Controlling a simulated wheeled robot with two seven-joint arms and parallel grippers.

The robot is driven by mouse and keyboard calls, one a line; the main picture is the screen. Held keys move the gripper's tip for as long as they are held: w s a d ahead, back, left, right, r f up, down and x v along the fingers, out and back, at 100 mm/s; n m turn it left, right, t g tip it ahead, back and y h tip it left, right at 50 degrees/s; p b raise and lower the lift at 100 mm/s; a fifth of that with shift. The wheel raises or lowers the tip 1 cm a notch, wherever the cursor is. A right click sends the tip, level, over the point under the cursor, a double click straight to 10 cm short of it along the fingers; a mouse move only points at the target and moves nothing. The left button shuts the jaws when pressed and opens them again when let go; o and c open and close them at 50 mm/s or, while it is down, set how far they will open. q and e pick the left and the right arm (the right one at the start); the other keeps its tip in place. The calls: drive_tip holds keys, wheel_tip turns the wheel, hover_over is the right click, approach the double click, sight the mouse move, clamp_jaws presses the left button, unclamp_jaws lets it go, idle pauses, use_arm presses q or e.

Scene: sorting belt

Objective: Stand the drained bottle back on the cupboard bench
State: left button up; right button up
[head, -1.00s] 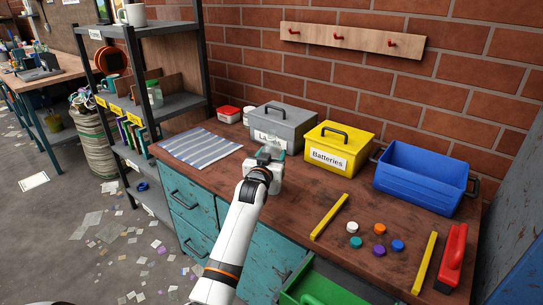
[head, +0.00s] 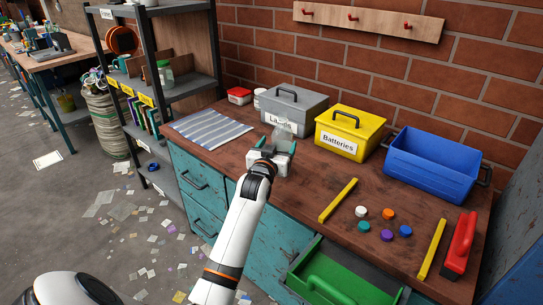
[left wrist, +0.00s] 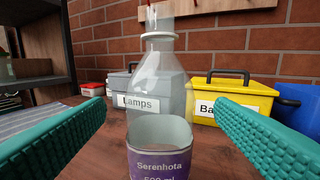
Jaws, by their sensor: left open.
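The clear, empty-looking bottle (left wrist: 160,80) with a purple "Serenhota" label (left wrist: 160,165) stands upright in the left wrist view. In the head view its pale top (head: 283,137) shows just beyond my left gripper (head: 272,156), in front of the grey Lamps box. My left gripper is open; in the left wrist view (left wrist: 160,103) its two teal fingers spread to either side of the bottle, with a gap on both sides. The bottle's base is hidden in both views. The brown wooden bench top (head: 300,192) lies beneath. My right gripper is not in view.
Behind are the grey Lamps box (head: 297,105), yellow Batteries box (head: 350,127) and blue bin (head: 430,165). A striped cloth (head: 208,128) lies left. A green drawer (head: 345,280) stands open below.

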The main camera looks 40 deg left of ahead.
use_arm(q)
drive_tip(key=v, duration=0.7)
idle(0.4)
